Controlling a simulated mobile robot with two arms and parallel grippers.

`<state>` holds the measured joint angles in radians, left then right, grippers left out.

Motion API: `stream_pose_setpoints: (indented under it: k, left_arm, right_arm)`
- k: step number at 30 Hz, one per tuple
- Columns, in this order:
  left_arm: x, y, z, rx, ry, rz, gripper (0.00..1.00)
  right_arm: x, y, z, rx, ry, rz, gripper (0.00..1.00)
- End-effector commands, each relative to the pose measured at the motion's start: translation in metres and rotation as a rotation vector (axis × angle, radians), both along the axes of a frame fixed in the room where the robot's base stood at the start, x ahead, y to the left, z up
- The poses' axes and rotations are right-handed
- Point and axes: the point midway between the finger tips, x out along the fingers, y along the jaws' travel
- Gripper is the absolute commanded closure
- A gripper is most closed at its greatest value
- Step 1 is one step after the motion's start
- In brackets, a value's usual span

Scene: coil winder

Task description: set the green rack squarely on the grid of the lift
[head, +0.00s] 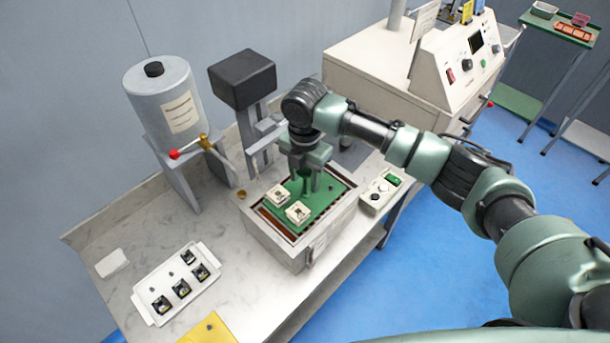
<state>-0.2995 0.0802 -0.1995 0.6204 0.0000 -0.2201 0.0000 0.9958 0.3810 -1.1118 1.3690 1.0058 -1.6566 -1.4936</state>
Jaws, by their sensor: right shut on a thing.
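The green rack (322,199) is a flat plate bearing two small white blocks with dark tops on its near left part. It lies over the open top of the white box-shaped lift (277,247). Brown strips of the grid (272,222) show along the rack's edges. My right gripper (307,183) points down at the middle of the rack and is shut on its upright green grip. The arm hides the far part of the rack. I cannot tell whether the rack touches the grid or hangs just above it. My left gripper is out of view.
A black-headed column (243,78) stands close behind the lift. A grey tank (163,92) with a red-knobbed valve is at left. A small control box (379,197) is right of the lift. A white tray (178,284) with several dark parts lies at front left.

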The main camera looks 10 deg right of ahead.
Motion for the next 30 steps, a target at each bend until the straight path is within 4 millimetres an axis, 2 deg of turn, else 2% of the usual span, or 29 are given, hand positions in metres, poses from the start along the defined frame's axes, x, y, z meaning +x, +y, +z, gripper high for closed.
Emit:
stream_pose_setpoints:
  k: [15, 16, 18, 27, 30]
  left_arm:
    - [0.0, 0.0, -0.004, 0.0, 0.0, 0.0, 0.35]
    - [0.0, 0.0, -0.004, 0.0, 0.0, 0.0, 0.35]
    - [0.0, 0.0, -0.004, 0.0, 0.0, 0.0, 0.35]
    - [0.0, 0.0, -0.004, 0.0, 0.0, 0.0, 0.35]
    - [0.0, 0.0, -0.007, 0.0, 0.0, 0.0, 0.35]
  right_arm:
    - [0.0, 0.0, -0.012, 0.001, -0.001, 0.0, 1.0]
    - [0.0, 0.0, -0.011, 0.001, -0.001, 0.0, 0.48]
    - [0.0, 0.0, -0.011, 0.001, -0.001, 0.0, 0.31]
    - [0.0, 0.0, -0.012, -0.001, 0.001, 0.0, 0.31]
    - [0.001, 0.0, -0.007, 0.001, -0.002, 0.001, 0.31]
